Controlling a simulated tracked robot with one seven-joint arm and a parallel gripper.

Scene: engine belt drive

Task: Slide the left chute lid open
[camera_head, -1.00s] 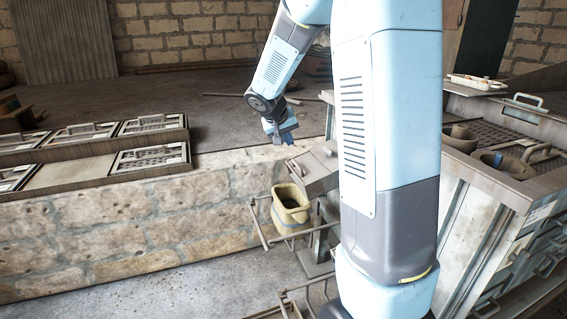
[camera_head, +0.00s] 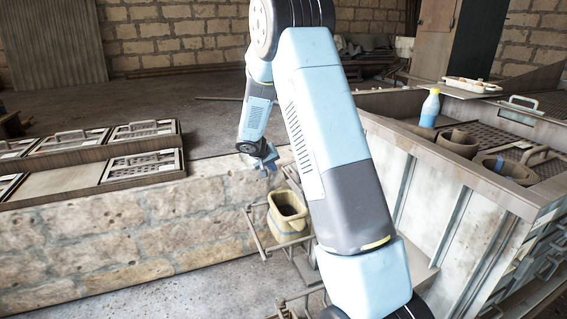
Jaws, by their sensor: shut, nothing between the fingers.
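Several framed lids with bar handles lie on top of the stone wall at the left. One lid (camera_head: 143,165) is in the near row at its right end, and another lid (camera_head: 143,130) is in the row behind. I cannot tell which one is the left chute lid. My gripper (camera_head: 270,163) is small in the picture, just past the right end of the lids and above the yellow bucket. It appears shut and empty, and it is apart from every lid.
A yellow bucket (camera_head: 288,212) hangs on a metal frame below my gripper. A workbench (camera_head: 480,180) at the right carries a blue bottle (camera_head: 430,108) and pots (camera_head: 458,144). The floor behind the wall (camera_head: 150,95) is mostly clear.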

